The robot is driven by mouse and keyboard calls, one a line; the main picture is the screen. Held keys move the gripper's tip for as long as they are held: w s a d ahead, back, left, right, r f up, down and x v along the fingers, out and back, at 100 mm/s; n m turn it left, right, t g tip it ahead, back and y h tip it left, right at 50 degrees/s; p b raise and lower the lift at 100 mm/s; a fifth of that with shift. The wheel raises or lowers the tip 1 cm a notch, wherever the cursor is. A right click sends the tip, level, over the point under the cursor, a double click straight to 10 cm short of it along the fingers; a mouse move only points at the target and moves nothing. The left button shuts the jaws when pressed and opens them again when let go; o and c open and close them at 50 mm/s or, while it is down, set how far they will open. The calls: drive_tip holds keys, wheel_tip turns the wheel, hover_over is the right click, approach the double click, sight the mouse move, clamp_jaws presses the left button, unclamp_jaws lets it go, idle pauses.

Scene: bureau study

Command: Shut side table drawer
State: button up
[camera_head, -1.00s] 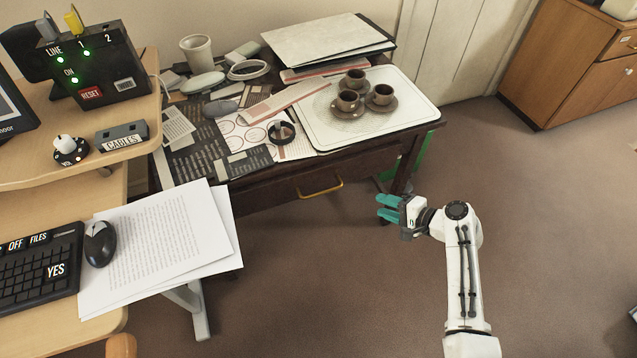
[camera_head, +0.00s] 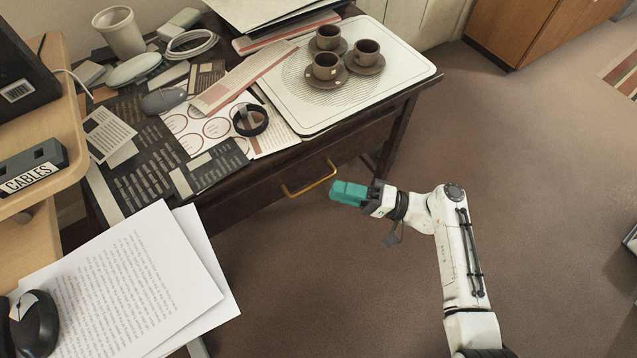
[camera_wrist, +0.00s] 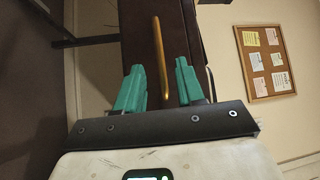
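The dark wood side table (camera_head: 408,112) stands at upper middle in the head view. Its drawer front (camera_head: 262,197) carries a brass bar handle (camera_head: 310,180); I cannot tell how far the drawer stands out. My gripper (camera_head: 336,191) has teal fingers and is just right of the handle in the head view, apart from it. In the wrist view my gripper (camera_wrist: 160,66) is open and empty, with the two fingers spread. The brass handle (camera_wrist: 159,50) shows upright between the fingers, farther off, against the dark drawer front (camera_wrist: 182,32).
On the side table lie a white tray (camera_head: 414,76) with several cups, papers and a black ring (camera_head: 250,120). A desk with loose papers (camera_head: 130,280) is at left. A wooden cabinet (camera_head: 520,30) stands at upper right.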

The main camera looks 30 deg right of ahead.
drive_tip(key=shift+x, duration=2.7)
drive_tip(key=shift+c, duration=0.2)
clamp_jaws()
